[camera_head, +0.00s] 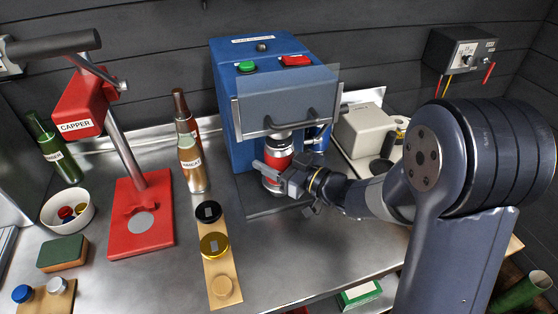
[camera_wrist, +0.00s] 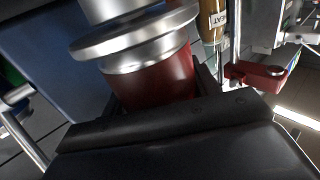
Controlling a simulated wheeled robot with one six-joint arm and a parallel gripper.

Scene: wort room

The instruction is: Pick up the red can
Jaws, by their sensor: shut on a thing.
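The red can (camera_head: 277,158) stands upright in the blue machine (camera_head: 262,75), below its front shield and handle. Its silver top sits right under the machine's metal head. My gripper (camera_head: 276,172) reaches in from the right and is shut on the can's side. In the wrist view the can (camera_wrist: 157,82) shows red below a wide silver ring, held between the dark jaws (camera_wrist: 160,112). The jaws hide the can's lower part in that view.
A red capper (camera_head: 142,215) stands left, with bottles (camera_head: 192,162) between it and the machine. A wooden strip (camera_head: 222,283) with round lids lies in front. A grey scale-like box (camera_head: 362,130) stands right of the machine.

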